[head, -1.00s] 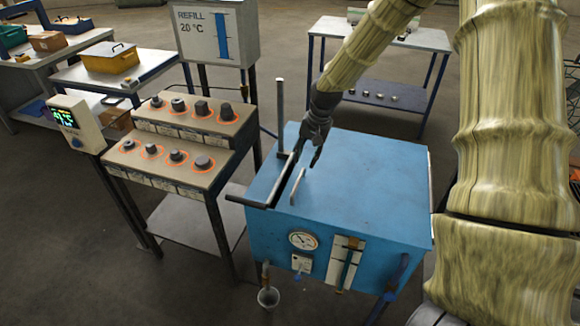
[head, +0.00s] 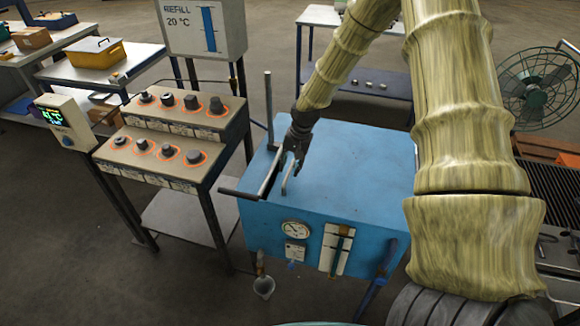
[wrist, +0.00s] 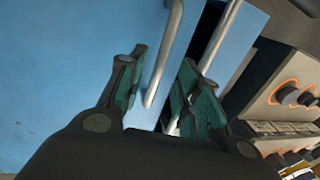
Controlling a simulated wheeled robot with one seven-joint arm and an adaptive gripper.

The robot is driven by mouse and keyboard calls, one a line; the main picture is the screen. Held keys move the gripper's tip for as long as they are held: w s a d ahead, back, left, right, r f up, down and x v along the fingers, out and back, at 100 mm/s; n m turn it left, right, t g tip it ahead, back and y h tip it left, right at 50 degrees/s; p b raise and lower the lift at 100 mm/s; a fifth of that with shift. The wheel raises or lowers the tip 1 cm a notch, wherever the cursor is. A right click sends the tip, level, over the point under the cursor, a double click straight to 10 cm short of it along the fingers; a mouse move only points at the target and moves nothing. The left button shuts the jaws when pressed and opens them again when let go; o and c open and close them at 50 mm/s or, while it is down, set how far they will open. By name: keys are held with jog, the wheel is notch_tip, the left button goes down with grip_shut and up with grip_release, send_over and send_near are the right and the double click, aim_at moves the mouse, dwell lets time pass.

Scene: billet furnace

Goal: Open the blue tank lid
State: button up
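The blue tank (head: 265,240) stands in the middle of the head view. Its flat blue lid (head: 350,165) looks shut, and its top also fills the left of the wrist view (wrist: 60,70). A grey bar handle (head: 288,182) stands near the lid's left edge. My gripper (head: 289,160) is low over that edge, at the handle. In the wrist view, the open green-padded fingers (wrist: 162,64) are on either side of the handle (wrist: 166,50), with gaps visible beside it.
A dark L-shaped bar (head: 245,194) and an upright post (head: 269,110) stand along the tank's left edge, close to my gripper. A knob console (head: 185,130) is to the left. A gauge (head: 296,229) is on the tank front. A fan (head: 538,88) stands at right.

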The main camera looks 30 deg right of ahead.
jog(key=shift+a+f, duration=0.1)
jog(key=shift+f, duration=0.75)
jog(key=shift+w, duration=0.1)
grip_shut()
